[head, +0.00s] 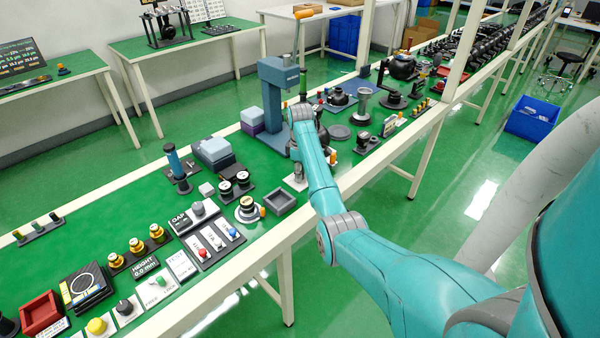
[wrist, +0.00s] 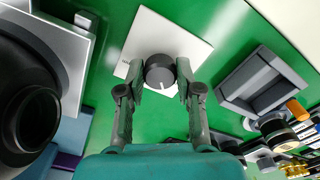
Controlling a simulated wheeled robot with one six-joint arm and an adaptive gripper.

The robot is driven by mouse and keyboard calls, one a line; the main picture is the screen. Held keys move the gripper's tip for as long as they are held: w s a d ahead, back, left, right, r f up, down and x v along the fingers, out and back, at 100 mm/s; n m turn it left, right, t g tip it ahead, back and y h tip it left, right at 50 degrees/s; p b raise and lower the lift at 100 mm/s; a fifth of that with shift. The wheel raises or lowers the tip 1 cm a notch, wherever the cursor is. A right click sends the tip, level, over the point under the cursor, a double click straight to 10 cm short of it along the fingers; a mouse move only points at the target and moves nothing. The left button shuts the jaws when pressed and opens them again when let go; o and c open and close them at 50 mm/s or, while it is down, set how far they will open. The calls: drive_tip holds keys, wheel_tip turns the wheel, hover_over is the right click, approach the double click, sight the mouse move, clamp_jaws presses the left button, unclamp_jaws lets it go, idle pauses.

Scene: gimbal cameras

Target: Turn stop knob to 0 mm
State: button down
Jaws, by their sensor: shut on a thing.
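The stop knob (wrist: 160,75) is a dark round knob with a white pointer line, on a white square plate (wrist: 172,32) on the green bench. In the wrist view my gripper (wrist: 162,82) has one finger on each side of the knob and is shut on it. The white line points down toward my gripper's palm. The plate's lettering is mostly hidden and too small to read.
The blue-grey press (head: 275,105) stands close beside my gripper. A grey open tray (head: 281,201) sits nearby; it also shows at right in the wrist view (wrist: 262,85). A display reading "HEIGHT 0.0 mm" (head: 145,267) is further along the bench.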

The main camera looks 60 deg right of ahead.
drive_tip(key=shift+n, duration=1.6)
drive_tip(key=c, duration=0.8)
unclamp_jaws()
drive_tip(key=shift+o, duration=0.2)
